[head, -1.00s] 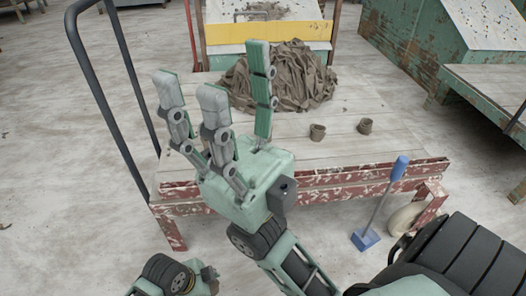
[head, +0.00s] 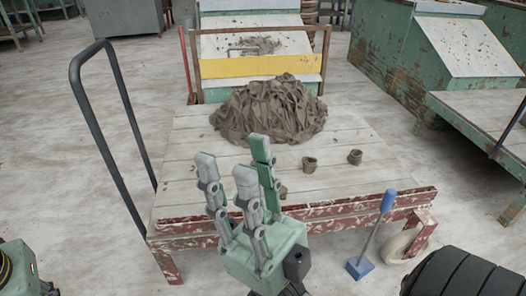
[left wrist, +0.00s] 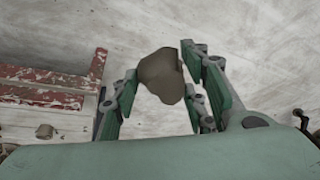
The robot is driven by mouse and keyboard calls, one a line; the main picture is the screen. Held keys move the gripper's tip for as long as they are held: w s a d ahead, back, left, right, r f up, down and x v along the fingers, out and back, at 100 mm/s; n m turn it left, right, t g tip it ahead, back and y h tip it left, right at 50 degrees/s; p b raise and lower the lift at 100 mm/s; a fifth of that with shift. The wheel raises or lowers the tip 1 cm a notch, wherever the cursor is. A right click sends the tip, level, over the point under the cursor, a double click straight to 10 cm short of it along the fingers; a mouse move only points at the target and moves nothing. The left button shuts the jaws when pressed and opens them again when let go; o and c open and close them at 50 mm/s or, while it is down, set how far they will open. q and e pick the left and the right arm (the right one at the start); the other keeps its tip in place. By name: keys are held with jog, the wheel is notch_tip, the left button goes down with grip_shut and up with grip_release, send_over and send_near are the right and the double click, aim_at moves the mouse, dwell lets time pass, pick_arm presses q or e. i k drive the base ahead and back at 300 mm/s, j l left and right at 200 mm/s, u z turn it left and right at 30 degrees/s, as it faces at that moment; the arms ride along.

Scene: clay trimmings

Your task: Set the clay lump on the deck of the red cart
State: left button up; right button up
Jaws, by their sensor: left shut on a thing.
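The clay lump (left wrist: 162,75) is a brown, rounded piece in the left wrist view. My left gripper (left wrist: 160,84) is shut on it, with fingers on both sides, and pale floor shows behind it. The red cart (head: 330,214) is in the head view, with worn red edges and a pale plank deck. Its red edge (left wrist: 45,97) also shows at the left of the left wrist view, beside the held lump. My right gripper (head: 240,158) is open and empty in front of the cart's near edge. My left gripper is outside the head view.
A large heap of clay trimmings (head: 268,112) covers the far middle of the deck. A dark handle (head: 82,95) rises at left. A blue-handled tool (head: 375,232) stands at the near right.

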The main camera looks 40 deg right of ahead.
aim_at(340, 188)
jog(key=l+z, duration=0.2)
jog(key=z, duration=0.25)
jog(key=i+l+z, duration=0.1)
jog(key=z, duration=0.3)
jog(key=l+z, duration=0.25)
jog(key=z, duration=0.2)
jog(key=i+l, duration=0.85)
jog(key=l, duration=0.25)
